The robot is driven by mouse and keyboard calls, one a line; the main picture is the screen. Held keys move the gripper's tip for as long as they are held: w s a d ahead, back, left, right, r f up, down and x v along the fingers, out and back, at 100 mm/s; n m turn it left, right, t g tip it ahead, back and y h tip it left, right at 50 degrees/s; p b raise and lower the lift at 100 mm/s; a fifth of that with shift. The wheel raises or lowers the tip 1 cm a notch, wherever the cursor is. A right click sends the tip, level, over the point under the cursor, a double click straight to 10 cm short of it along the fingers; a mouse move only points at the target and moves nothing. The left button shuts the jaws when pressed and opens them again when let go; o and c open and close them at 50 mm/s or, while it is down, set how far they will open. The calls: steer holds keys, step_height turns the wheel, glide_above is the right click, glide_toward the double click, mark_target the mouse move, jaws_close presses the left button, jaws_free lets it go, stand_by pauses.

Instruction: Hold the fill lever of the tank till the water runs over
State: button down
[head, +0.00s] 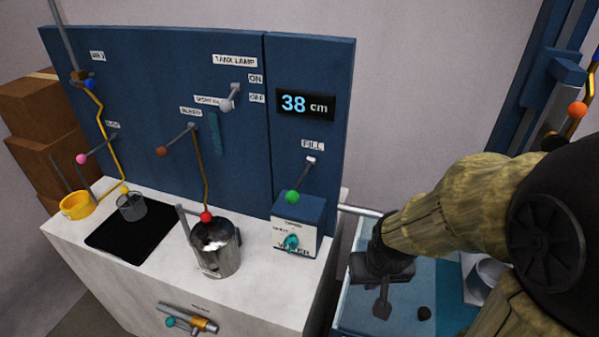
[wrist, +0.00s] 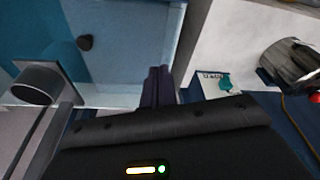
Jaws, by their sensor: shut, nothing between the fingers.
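The fill lever (head: 300,181) is on the blue panel under the FILL label, its green ball end hanging down to the left. The tank (head: 345,310) is at the right of the white counter; its light blue inside also shows in the wrist view (wrist: 120,40). A display (head: 306,104) reads 38 cm. My gripper (head: 381,308) points down over the tank, to the right of and below the lever, and apart from it. Its fingers are shut together and empty, as the wrist view (wrist: 158,75) also shows. I cannot tell the water's exact edge.
A small box with a teal knob (head: 291,242) stands below the lever. A steel pot (head: 215,252) with a red ball above it stands to its left. A horizontal pipe (head: 360,211) passes between box and arm. A dark round thing (head: 424,313) and a grey cylinder (wrist: 38,82) are in the tank area.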

steer(key=w+a+r+m+p, duration=0.2)
steer(key=w+r, duration=0.3)
steer(key=r, duration=0.3)
steer(key=w+a+r+m+t+p, duration=0.1)
steer(key=w+a+r+m+p, duration=0.1)
steer(key=w+a+r+p, duration=0.3)
steer(key=w+a+r+m+y+p, duration=0.1)
steer(key=w+a+r+m+p, duration=0.1)
steer(key=r, duration=0.9)
steer(key=w+a+p, duration=0.1)
steer(key=w+a, duration=0.1)
steer(key=w, duration=0.1)
steer(key=shift+w+a+r+p, duration=0.2)
steer(key=shift+w+r+p, duration=0.1)
steer(key=shift+p, duration=0.05)
steer(key=p, duration=0.3)
glide_above(297, 190)
steer(key=d, duration=0.2)
step_height(297, 190, down, 9)
steer(key=f, duration=0.1)
steer(key=s+a+f, duration=0.1)
steer(key=s+f, duration=0.1)
steer(key=shift+a+f+p, duration=0.2)
steer(key=shift+a+p, duration=0.1)
steer(key=shift+p, duration=0.1)
steer(key=shift+w+f, duration=0.1)
steer(key=shift+f, duration=0.05)
